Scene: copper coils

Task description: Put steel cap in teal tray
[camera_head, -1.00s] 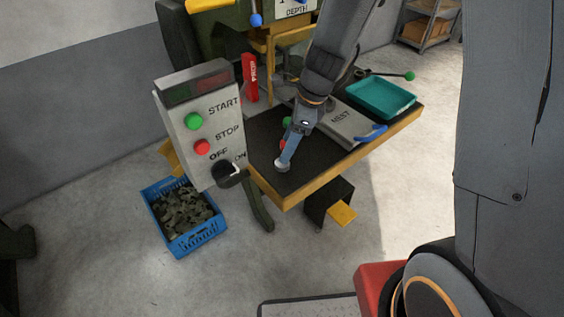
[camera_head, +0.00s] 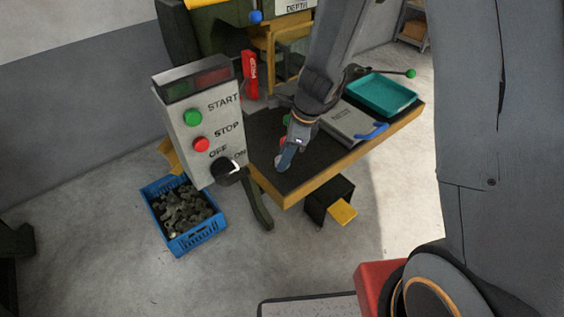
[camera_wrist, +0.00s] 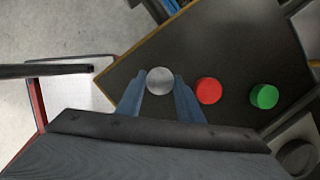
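The steel cap (camera_wrist: 160,80), a grey disc, lies on the dark table top near its front corner. In the wrist view it sits between the tips of my gripper's blue fingers (camera_wrist: 160,84), with hardly any gap at its sides. The fingers look open around it, not clearly pressed on it. In the head view my gripper (camera_head: 284,161) is low at the table's near left corner and partly hides the cap (camera_head: 279,166). The teal tray (camera_head: 381,94) is at the table's far right, and its visible floor is empty.
A red cap (camera_wrist: 209,91) and a green cap (camera_wrist: 265,97) lie in a row to the right of the steel cap. A grey NEST plate (camera_head: 352,122) with a blue handle (camera_head: 373,131) lies between my gripper and the tray. A control box (camera_head: 203,125) stands at the left.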

